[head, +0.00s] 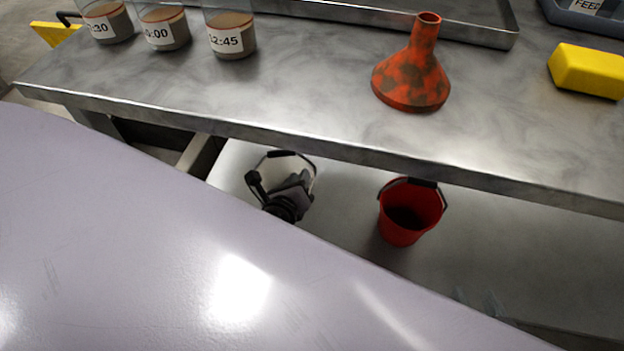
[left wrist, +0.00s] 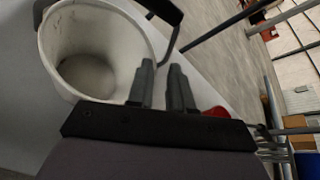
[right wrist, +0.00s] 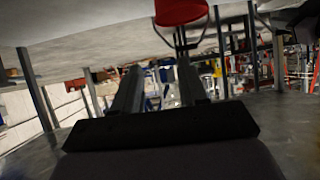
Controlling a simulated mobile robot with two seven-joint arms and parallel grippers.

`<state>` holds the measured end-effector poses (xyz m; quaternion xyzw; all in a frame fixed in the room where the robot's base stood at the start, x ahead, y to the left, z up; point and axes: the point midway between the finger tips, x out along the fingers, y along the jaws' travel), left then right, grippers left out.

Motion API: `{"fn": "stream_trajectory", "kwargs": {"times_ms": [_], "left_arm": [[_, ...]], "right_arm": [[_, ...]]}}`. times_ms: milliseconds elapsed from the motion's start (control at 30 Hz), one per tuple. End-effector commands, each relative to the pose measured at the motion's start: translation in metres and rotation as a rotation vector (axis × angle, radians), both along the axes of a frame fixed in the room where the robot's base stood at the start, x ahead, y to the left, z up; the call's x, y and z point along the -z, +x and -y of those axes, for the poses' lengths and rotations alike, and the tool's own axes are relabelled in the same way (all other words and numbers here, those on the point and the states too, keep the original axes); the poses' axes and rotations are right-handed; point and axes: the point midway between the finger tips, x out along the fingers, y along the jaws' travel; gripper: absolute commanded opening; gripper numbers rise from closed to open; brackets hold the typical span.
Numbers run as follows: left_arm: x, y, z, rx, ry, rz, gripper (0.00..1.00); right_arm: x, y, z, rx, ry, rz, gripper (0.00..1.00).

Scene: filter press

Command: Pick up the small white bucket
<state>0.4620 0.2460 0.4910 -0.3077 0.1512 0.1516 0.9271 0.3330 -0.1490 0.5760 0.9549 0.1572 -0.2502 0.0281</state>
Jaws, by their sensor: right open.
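The small white bucket (head: 299,165) stands below the table in the head view, partly hidden by my left gripper (head: 290,195). In the left wrist view the white bucket (left wrist: 95,30) is close, with its empty inside and dark handle (left wrist: 165,11) visible. My left gripper's fingers (left wrist: 160,88) are at the bucket's near right side, with a narrow gap between them. One finger overlaps the wall in the picture; I cannot tell whether they grip the rim or handle. My right gripper (right wrist: 158,88) is open with nothing between its fingers.
A red bucket (head: 402,222) stands on the lower surface to the right; it also shows in the right wrist view (right wrist: 180,12). The metal table (head: 300,100) overhangs, carrying labelled beakers (head: 230,35), an orange funnel (head: 413,75) and a yellow sponge (head: 588,70).

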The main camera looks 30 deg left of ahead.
Motion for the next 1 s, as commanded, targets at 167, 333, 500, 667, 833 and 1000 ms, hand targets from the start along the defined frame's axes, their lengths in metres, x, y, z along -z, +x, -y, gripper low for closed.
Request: {"fn": "stream_trajectory", "kwargs": {"times_ms": [167, 333, 500, 667, 833, 1000], "left_arm": [[0.005, 0.010, -0.005, 0.019, 0.088, 0.020, 0.21], [0.009, 0.024, -0.009, 0.020, 0.091, 0.020, 0.21], [0.013, 0.044, -0.013, 0.018, 0.087, 0.022, 0.21], [0.020, 0.064, -0.018, 0.019, 0.088, 0.020, 0.21], [0.022, 0.074, -0.020, 0.021, 0.086, 0.018, 0.21], [0.021, 0.074, -0.020, 0.021, 0.084, 0.018, 0.21]], "right_arm": [[0.005, 0.001, -0.003, -0.006, 0.004, 0.007, 0.43], [0.005, 0.002, -0.006, -0.014, 0.011, 0.018, 0.43], [0.008, 0.005, -0.012, -0.020, 0.045, 0.018, 0.43], [0.011, 0.008, -0.019, -0.028, 0.093, 0.017, 0.43], [0.010, 0.009, -0.023, -0.033, 0.119, 0.014, 0.43], [0.010, 0.008, -0.023, -0.035, 0.121, 0.014, 0.43]]}}
